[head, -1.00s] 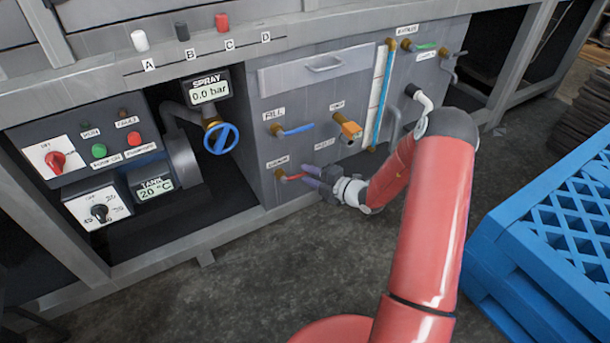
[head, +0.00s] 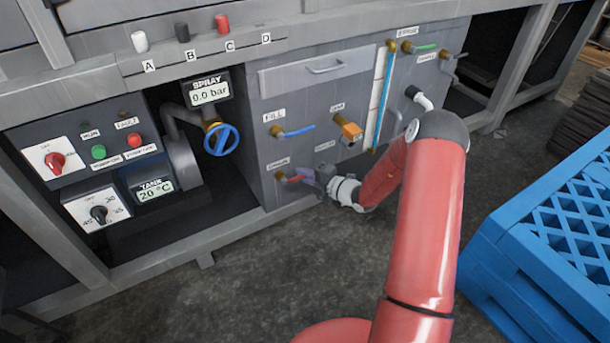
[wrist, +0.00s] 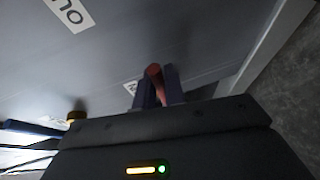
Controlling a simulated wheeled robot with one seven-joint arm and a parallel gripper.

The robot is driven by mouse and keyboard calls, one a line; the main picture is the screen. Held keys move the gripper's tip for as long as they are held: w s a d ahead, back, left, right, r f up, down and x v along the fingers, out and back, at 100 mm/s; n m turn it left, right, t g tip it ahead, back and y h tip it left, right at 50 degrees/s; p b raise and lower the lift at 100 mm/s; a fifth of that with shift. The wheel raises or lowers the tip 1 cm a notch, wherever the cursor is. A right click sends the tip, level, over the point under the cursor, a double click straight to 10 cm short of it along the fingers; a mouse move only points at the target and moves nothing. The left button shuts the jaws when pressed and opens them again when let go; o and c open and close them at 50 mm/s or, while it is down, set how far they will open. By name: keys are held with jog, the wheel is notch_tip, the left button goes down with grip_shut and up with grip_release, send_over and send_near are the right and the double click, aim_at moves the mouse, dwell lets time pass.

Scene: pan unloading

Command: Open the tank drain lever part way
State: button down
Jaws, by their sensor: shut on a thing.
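The drain lever (head: 291,178) is a short red handle on a brass valve, low on the grey tank panel. It points right, roughly level, and its outer part is hidden by my fingers. My gripper (head: 307,174) has its dark fingers shut on the red handle. In the wrist view the red lever (wrist: 155,73) shows its rounded end between the two fingertips (wrist: 158,90). The label above the valve is too small to read surely.
A blue-handled fill lever (head: 297,131) and an orange-handled valve (head: 351,131) sit just above on the panel. A level tube (head: 380,95) stands to their right. Blue crates (head: 560,220) stand at the right. The floor in front is clear.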

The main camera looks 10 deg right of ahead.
jog(key=shift+r+n+h+p, duration=0.3)
jog(key=shift+r+n+p, duration=0.25)
jog(key=shift+p, duration=0.15)
jog(key=shift+s+a+r+n+h+p, duration=0.1)
jog(key=shift+a+r+n+h+p, duration=0.05)
jog(key=shift+r+n+h+p, duration=0.5)
jog(key=shift+s+a+r+n+h, duration=0.1)
jog(key=shift+a+r+n+h, duration=0.25)
jog(key=shift+n, duration=0.4)
jog(key=shift+s+a+r+n+h, duration=0.15)
jog(key=shift+r+n+h, duration=0.3)
jog(key=shift+n, duration=0.3)
jog(key=shift+w, duration=0.1)
jog(key=c, duration=1.5)
grip_release()
jog(key=shift+r, duration=0.1)
